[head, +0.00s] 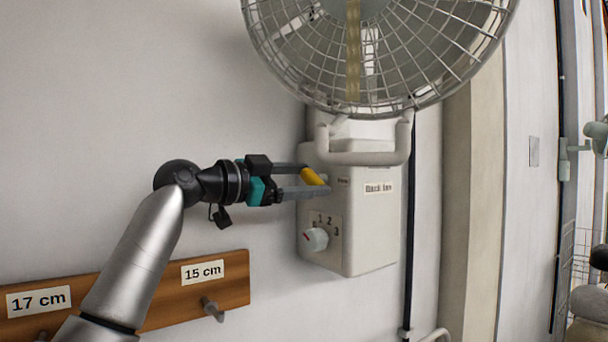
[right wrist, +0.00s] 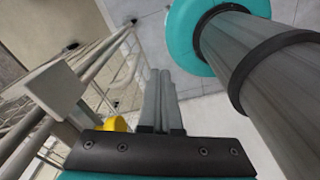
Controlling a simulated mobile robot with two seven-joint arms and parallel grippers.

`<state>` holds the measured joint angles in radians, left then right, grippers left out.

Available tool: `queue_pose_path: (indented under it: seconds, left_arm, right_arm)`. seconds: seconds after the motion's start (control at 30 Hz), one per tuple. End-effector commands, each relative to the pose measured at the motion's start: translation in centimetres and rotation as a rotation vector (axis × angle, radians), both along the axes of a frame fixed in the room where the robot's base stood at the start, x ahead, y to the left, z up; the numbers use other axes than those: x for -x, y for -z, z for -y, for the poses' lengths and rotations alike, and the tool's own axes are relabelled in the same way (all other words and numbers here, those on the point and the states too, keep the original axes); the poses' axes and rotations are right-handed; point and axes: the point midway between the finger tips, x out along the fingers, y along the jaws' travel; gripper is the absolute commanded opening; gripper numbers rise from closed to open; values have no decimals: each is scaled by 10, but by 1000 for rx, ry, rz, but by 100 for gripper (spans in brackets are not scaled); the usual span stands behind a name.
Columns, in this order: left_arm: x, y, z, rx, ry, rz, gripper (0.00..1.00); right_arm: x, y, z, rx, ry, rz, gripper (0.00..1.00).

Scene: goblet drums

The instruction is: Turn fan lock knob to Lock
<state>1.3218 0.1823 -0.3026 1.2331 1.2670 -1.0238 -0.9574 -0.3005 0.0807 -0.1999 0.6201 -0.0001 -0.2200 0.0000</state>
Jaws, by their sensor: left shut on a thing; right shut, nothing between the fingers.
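The wall fan's white control box (head: 372,236) hangs below the fan cage. A yellow piece (head: 314,177), which looks like the fan lock knob, shows at the box's upper left, slanting down to the right. A small label (head: 343,181) beside it is too small to read. My left gripper (head: 315,180) reaches in from the left with its fingers around the yellow piece, shut on it. The fingers partly hide it, so its exact setting cannot be told. My right gripper (right wrist: 159,100) is shut and empty in the right wrist view.
A white speed dial (head: 315,239) with numbers sits lower on the box, below my left fingers. The fan cage (head: 380,50) overhangs above. A wooden peg board (head: 228,282) is at the lower left. A wire rack (right wrist: 60,90) stands near my right gripper.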

Motion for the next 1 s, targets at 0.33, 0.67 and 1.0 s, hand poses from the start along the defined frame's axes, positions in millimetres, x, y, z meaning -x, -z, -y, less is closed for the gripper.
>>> queue_pose_path:
  seconds: [0.33, 0.67, 1.0]
  left_arm:
    - [1, 1, 1, -196, 0, 268, 19]
    - [1, 1, 0, -378, -1, 519, 19]
    - [1, 2, 0, -530, -1, 729, 19]
  right_arm:
    - [-1, -6, 0, 0, 0, 1, 0]
    - [-1, -8, 0, 0, 0, 1, 0]
    - [-1, -8, 0, 0, 0, 1, 0]
